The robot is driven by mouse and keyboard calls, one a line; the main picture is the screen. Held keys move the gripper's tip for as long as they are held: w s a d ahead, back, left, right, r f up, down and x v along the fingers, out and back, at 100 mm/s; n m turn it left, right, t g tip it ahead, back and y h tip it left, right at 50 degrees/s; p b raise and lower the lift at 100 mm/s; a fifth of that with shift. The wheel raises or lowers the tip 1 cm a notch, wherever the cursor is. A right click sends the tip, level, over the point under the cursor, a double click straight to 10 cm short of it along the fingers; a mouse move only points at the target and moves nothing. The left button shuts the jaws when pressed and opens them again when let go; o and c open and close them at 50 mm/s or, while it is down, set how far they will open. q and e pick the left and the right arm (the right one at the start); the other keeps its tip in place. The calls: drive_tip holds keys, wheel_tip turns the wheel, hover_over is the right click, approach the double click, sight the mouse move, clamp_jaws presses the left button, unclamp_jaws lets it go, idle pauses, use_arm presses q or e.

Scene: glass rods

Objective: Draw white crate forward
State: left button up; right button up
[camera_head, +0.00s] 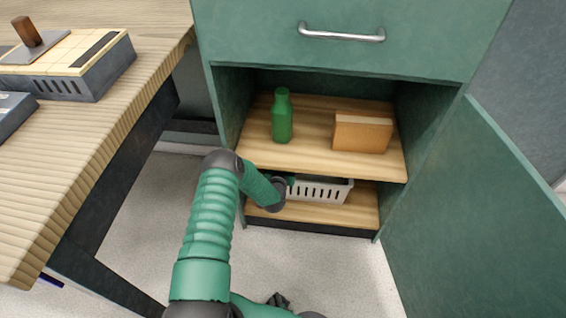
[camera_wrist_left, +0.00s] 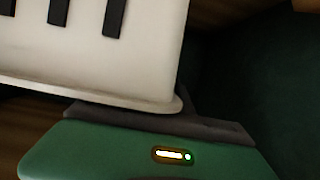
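The white crate (camera_head: 322,189) stands on the lower shelf of the open green cabinet, its slotted wall facing out. My left arm reaches down to the crate's left end, and its wrist hides that end in the head view. In the left wrist view the crate's wall and lower rim (camera_wrist_left: 90,92) fill the upper left, close against my left gripper (camera_wrist_left: 185,112). Part of a dark finger shows behind the crate's corner; the other finger is hidden, so its opening is unclear. A dark part at the bottom edge of the head view may be my right gripper, but its state is unclear.
The upper shelf (camera_head: 310,156) above the crate holds a green bottle (camera_head: 282,118) and a tan box (camera_head: 361,134). The cabinet door (camera_head: 475,220) stands open at right. A wooden table (camera_head: 75,135) is at left. The floor before the cabinet is clear apart from my arm.

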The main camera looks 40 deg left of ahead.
use_arm(q)
clamp_jaws()
drive_tip(key=shift+f, duration=0.1)
idle(1.1)
